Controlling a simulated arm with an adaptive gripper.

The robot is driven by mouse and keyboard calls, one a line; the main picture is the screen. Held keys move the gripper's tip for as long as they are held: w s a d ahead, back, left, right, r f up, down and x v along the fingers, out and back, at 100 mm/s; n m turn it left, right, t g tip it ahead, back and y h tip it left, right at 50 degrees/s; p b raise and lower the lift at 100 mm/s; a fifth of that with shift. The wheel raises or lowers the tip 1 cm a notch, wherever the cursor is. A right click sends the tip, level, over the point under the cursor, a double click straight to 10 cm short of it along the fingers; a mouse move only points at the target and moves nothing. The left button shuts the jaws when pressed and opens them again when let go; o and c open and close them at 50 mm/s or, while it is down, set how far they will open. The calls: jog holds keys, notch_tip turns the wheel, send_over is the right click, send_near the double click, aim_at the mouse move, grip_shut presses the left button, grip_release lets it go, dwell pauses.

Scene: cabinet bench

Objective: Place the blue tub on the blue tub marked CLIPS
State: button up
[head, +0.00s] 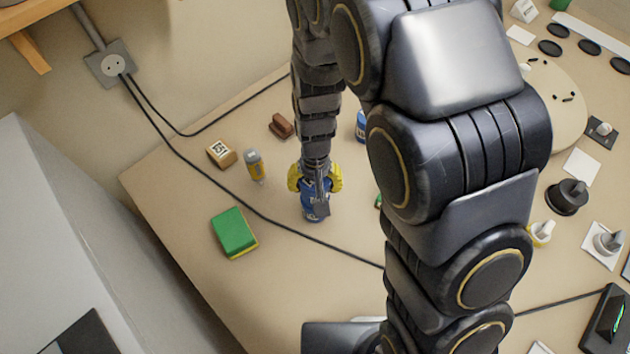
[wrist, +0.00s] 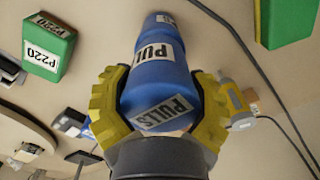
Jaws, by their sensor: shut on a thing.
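My gripper (head: 315,188) has its yellow fingers closed around a blue tub (head: 316,211). In the wrist view my gripper (wrist: 160,105) holds this blue tub (wrist: 153,87), which has white labels reading PULLS. A further small label shows at the far end of the blue shape; I cannot tell whether that part is the same tub or another one. The tub's contact with the bench is unclear. Another blue object (head: 360,127) is mostly hidden behind my arm, its lettering unreadable. I cannot read CLIPS on anything.
A green and yellow sponge (head: 234,232), a grey and yellow bottle (head: 254,165), a wooden block (head: 221,153) and a brown block (head: 281,125) lie left of my gripper. A black cable (head: 285,225) crosses nearby. A green P220 block (wrist: 48,46) shows in the wrist view.

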jog(key=o, duration=1.2)
notch_tip(320, 180, up, 12)
jog(key=shift+f, duration=0.15)
jog(key=shift+g, duration=0.8)
jog(key=s+d+r, duration=0.2)
jog(key=s+d, duration=0.1)
jog(key=s, duration=0.3)
jog(key=s+d+r, duration=0.3)
jog(key=s+d, duration=0.1)
jog(key=s, duration=0.2)
jog(key=s+d+r, duration=0.3)
jog(key=s, duration=0.3)
jog(key=shift+s+d, duration=0.15)
jog(key=shift+s, duration=0.15)
